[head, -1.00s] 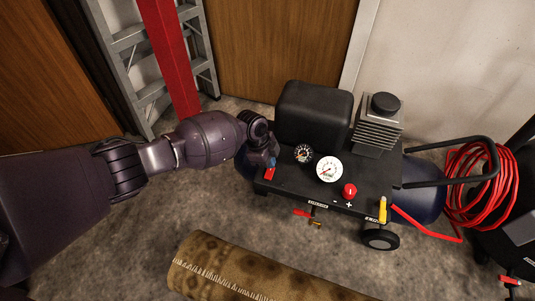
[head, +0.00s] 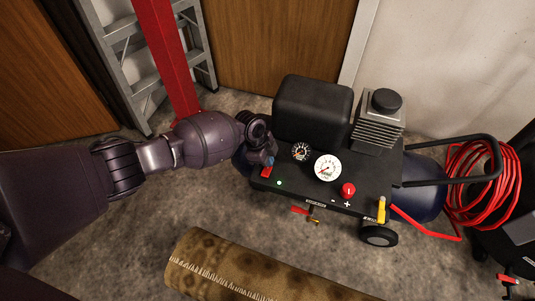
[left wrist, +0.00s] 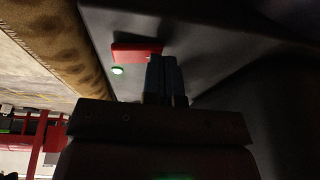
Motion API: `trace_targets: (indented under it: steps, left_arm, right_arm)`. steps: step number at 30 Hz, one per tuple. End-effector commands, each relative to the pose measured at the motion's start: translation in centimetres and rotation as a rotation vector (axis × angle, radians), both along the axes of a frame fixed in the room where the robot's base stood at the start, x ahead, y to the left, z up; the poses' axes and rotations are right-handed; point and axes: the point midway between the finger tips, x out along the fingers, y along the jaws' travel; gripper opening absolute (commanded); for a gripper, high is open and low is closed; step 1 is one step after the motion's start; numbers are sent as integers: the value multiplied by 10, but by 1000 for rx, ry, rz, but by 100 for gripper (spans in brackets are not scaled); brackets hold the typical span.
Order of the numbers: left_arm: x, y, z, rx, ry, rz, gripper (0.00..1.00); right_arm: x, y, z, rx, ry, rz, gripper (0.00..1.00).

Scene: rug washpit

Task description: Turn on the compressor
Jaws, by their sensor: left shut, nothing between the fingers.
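The compressor (head: 320,196) stands on the floor right of centre in the head view, black on top with two round gauges and a red knob (head: 348,190). A red switch (head: 266,171) sits at the left end of its panel, with a small green light (head: 279,183) lit beside it. My left gripper (head: 270,160) is shut and empty, its fingertips at the red switch. In the left wrist view the shut fingers (left wrist: 166,78) are right by the red switch (left wrist: 136,53), and the green light (left wrist: 117,70) glows. I cannot tell whether they touch. My right gripper is not in view.
A rolled brown rug (head: 240,272) lies on the floor in front. A ladder (head: 125,50) and a red post (head: 170,60) stand behind my left arm. A coiled red hose (head: 470,190) hangs at the right. Bare floor shows between rug and compressor.

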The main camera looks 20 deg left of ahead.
Motion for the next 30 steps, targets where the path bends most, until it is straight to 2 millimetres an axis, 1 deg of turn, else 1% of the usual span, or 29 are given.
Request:
trace_targets:
  steps: [1,4,8,20,30]
  left_arm:
    - [-3,0,-4,2,7,0,0]
    - [-4,0,-5,2,8,0,0]
    - [-5,0,-4,2,7,0,0]
    - [-18,0,1,2,5,0,0]
    - [-19,0,-1,2,7,0,0]
  right_arm:
    - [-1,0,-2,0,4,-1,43]
    - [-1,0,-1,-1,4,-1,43]
    - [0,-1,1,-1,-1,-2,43]
    - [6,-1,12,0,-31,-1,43]
    - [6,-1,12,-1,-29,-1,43]
